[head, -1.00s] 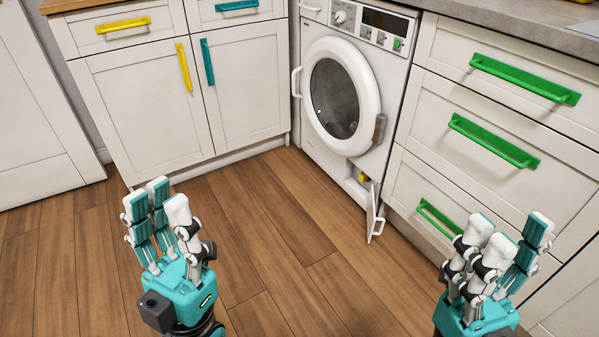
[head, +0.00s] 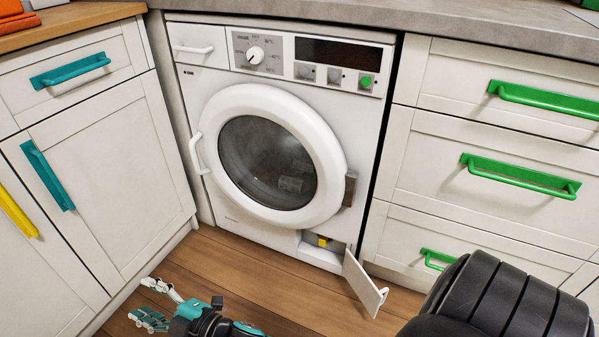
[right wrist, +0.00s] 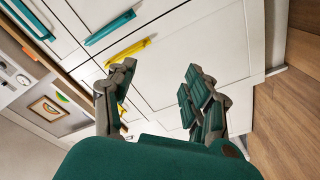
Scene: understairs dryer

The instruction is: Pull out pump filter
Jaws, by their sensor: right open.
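The pump filter (head: 323,241) shows as a small yellow part inside the low opening at the front of the washing machine (head: 230,225). The white flap (head: 364,284) of that opening stands open to the right of it. My right gripper (head: 157,303) is low at the left in the head view, open and empty, apart from the filter and pointing left. In the right wrist view its spread fingers (right wrist: 157,85) face cabinet fronts, and the filter is not seen. My left gripper is out of view.
Cabinets with teal handles (head: 48,175) and a yellow handle (head: 18,210) stand at the left. Drawers with green handles (head: 520,177) stand at the right. Some wooden floor (head: 250,270) is clear before the machine. My black arm part covers the lower right.

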